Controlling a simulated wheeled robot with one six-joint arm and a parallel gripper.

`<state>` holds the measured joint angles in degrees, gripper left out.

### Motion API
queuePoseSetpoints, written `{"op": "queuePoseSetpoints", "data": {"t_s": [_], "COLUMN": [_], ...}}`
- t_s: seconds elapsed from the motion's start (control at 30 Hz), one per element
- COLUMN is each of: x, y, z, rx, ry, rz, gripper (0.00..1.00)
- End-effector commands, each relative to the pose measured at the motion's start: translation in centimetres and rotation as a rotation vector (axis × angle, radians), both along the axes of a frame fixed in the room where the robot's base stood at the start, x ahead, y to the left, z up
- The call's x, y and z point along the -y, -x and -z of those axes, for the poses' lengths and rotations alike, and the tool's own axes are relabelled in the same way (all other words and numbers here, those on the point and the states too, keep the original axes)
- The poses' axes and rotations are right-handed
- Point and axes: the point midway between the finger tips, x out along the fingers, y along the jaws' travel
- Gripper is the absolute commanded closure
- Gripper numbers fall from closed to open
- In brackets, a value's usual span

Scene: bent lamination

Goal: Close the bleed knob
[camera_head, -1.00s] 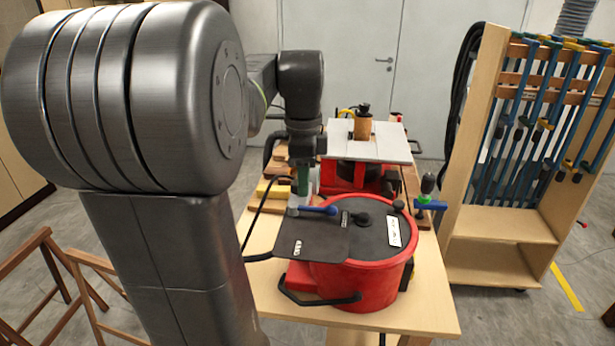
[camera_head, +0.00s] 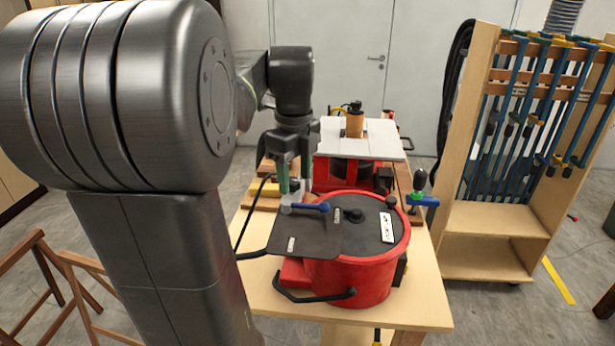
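A red pot (camera_head: 350,275) with a dark lid (camera_head: 372,235) stands on the wooden table. On the lid are a black knob (camera_head: 355,215) and a smaller brownish knob (camera_head: 391,202). A blue lever (camera_head: 311,206) on a light grey fitting lies at the left rim, above a dark plate (camera_head: 305,232). I cannot tell for certain which of these is the bleed knob. My gripper (camera_head: 293,188) points down just behind and above the grey fitting. Its two fingers look apart, with nothing clearly held. Whether a fingertip touches the fitting is hidden.
A red machine with a pale top (camera_head: 375,137) stands behind the pot. A blue valve with a green and black top (camera_head: 420,190) stands at the right. A black hose (camera_head: 250,225) runs along the left. A clamp rack (camera_head: 500,225) stands right of the table (camera_head: 400,315).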

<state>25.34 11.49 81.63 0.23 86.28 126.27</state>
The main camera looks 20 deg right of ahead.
Motion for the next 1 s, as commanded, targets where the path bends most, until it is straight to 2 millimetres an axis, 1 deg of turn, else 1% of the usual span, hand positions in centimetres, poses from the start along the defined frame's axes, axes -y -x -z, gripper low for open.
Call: {"op": "queuePoseSetpoints", "data": {"t_s": [0.23, 0.37, 0.47, 0.8, 0.9, 1.0], "x": [0.1, 0.2, 0.3, 0.8, 0.9, 0.9], "y": [0.2, 0.2, 0.3, 0.5, 0.6, 0.6], "z": [0.1, -0.6, -2.1, -9.6, -11.3, -12.5], "rx": [-0.007, -0.007, -0.005, -0.003, -0.004, -0.004], "ry": [-0.001, 0.0, 0.002, 0.001, 0.0, -0.001], "rz": [0.0, 0.0, -0.001, -0.003, -0.003, -0.004], "gripper": [0.48, 0.48, 0.48, 0.48, 0.48, 0.48]}}
